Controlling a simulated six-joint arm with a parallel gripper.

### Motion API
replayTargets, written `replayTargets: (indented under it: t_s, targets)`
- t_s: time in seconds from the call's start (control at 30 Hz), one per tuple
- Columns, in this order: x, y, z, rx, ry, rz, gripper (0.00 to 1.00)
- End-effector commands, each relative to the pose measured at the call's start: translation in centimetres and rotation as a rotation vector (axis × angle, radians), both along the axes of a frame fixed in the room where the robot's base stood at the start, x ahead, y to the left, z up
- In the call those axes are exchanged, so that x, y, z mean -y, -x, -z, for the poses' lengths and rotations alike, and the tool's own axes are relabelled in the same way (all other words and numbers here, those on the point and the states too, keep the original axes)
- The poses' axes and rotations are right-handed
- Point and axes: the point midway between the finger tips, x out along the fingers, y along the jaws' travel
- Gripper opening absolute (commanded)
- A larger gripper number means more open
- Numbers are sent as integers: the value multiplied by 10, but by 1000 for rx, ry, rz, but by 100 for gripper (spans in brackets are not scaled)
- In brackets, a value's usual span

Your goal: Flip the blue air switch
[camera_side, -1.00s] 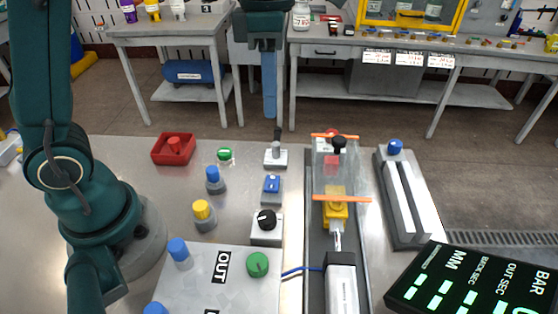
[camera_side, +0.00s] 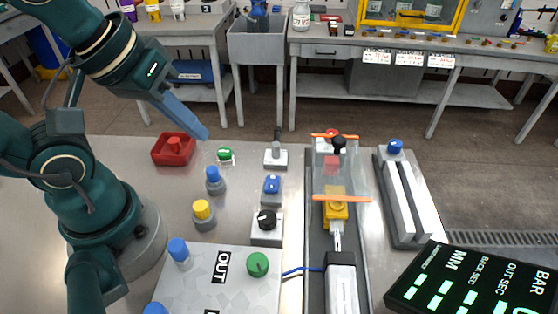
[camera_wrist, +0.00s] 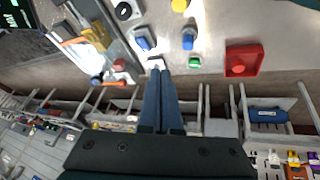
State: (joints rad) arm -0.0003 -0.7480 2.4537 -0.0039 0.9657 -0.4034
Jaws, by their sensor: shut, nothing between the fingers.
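The blue air switch (camera_side: 271,185) is a small grey box with a blue top, standing on the metal table left of the conveyor. It also shows in the wrist view (camera_wrist: 142,42), a little up and left of my fingertips. My gripper (camera_side: 204,134) is shut and empty, with long blue fingers slanting down. In the side view its tips are up and left of the switch, between the red box and the green button. In the wrist view the fingers (camera_wrist: 161,74) point up the picture, and the tips are apart from the switch.
A grey toggle lever (camera_side: 276,156) stands behind the switch and a black knob (camera_side: 267,220) in front. A green button (camera_side: 225,154), a blue button (camera_side: 212,175), a yellow button (camera_side: 202,210) and a red box (camera_side: 173,150) stand to the left. The conveyor (camera_side: 314,235) runs along the right.

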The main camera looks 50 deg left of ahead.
Motion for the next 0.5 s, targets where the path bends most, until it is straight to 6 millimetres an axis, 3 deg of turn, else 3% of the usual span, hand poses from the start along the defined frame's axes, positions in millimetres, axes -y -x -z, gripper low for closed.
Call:
replayTargets:
  t_s: [0.2, 0.23, 0.37, 0.4, 0.5]
  targets:
    - [-1, -2, 8, 17, -157, 296, 0]
    - [-1, -3, 8, 20, -169, 317, 8]
    - [-1, -3, 7, 22, -176, 330, 57]
    - [-1, -4, 7, 23, -165, 308, 62]
    - [-1, -10, -2, 44, -116, 211, 62]
